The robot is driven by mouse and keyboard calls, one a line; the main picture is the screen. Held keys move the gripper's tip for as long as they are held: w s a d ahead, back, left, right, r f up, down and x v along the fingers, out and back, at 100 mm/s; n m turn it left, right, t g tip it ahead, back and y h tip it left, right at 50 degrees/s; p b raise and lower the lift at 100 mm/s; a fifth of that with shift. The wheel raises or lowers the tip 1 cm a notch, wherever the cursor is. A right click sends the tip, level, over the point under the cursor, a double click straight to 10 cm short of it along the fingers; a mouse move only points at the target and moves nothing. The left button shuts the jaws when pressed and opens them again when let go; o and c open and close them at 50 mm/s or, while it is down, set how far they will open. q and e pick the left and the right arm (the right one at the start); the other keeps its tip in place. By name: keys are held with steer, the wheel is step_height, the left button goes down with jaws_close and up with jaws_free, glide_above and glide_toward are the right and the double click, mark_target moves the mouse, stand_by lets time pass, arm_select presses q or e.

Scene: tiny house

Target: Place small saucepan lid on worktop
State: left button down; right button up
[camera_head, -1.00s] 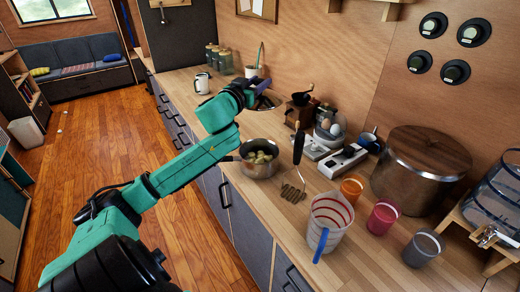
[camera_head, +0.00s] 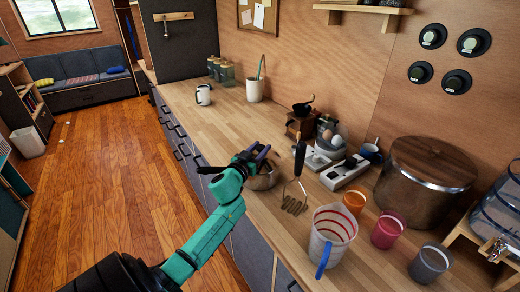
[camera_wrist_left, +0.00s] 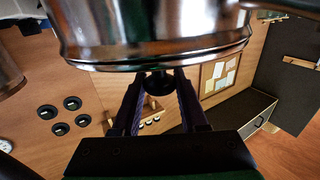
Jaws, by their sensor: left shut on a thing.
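The small steel saucepan (camera_head: 264,181) stands on the wooden worktop (camera_head: 212,124) near its front edge; my left gripper partly hides it. My left gripper (camera_head: 262,151) is over the saucepan and shut on the lid's dark knob (camera_wrist_left: 158,80). In the left wrist view the picture is upside down, and shiny metal (camera_wrist_left: 150,25) with a flared rim fills the top, close to the knob. The lid itself is mostly hidden in the head view. I cannot tell whether it rests on the saucepan or hangs just above. My right gripper is not in view.
A grinder (camera_head: 301,121) is behind. The worktop left of the saucepan, before the white mug (camera_head: 203,95), is clear.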

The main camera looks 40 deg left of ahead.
arm_select(q)
steer(key=shift+f, duration=0.1)
steer(key=shift+c, duration=2.2)
jaws_free()
